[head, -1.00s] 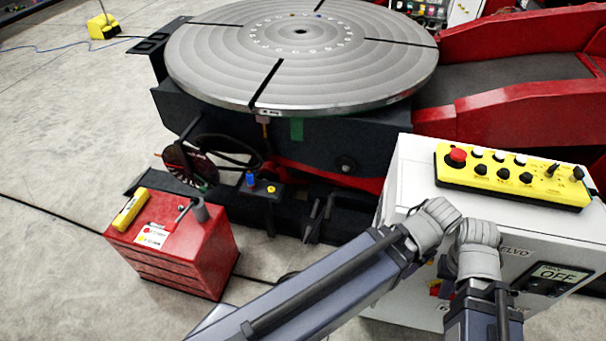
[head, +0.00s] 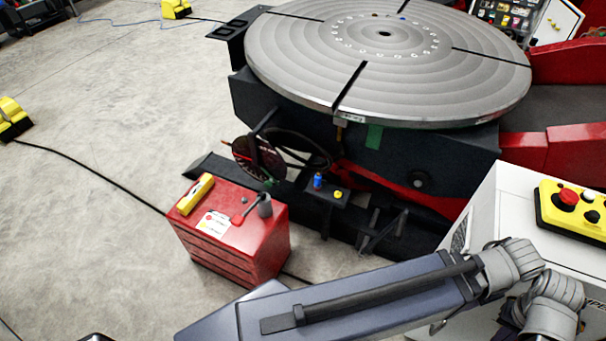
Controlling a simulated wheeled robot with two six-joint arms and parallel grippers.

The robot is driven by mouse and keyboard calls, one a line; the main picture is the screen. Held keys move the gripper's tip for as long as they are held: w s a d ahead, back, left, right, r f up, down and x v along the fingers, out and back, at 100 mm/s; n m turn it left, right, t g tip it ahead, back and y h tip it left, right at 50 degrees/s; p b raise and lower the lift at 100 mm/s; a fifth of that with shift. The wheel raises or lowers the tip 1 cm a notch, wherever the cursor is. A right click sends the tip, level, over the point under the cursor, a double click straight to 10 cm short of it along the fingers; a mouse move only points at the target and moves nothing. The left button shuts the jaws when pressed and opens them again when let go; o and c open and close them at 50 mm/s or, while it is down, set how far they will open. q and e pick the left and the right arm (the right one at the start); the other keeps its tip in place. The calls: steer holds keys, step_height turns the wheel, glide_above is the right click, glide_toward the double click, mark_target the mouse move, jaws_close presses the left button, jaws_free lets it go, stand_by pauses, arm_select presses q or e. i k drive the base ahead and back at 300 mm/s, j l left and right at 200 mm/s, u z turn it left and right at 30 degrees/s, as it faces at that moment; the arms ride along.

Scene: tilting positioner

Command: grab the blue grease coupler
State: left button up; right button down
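A small blue grease coupler (head: 318,181) stands on a dark ledge at the base of the positioner, beside a small yellow cap (head: 338,194). The grey round positioner table (head: 300,65) is above and behind it. My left arm comes in from the lower left and reaches right across the lower part of the view, well in front of the coupler. Neither gripper's fingers show; the arms end near the white cabinet, at the right edge.
A red tool cabinet (head: 240,262) with a yellow tool and a grey cup on top stands left of the coupler. A white cabinet (head: 490,215) with a yellow button panel (head: 550,222) is at right. Cables hang behind the coupler.

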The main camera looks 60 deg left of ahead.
mark_target(317, 177)
steer(key=k+j, duration=0.15)
steer(key=j, duration=0.25)
steer(key=k+j, duration=0.1)
steer(key=j, duration=0.35)
steer(key=k+j, duration=0.15)
steer(key=j, duration=0.25)
steer(key=k+j, duration=0.1)
steer(key=j, duration=0.35)
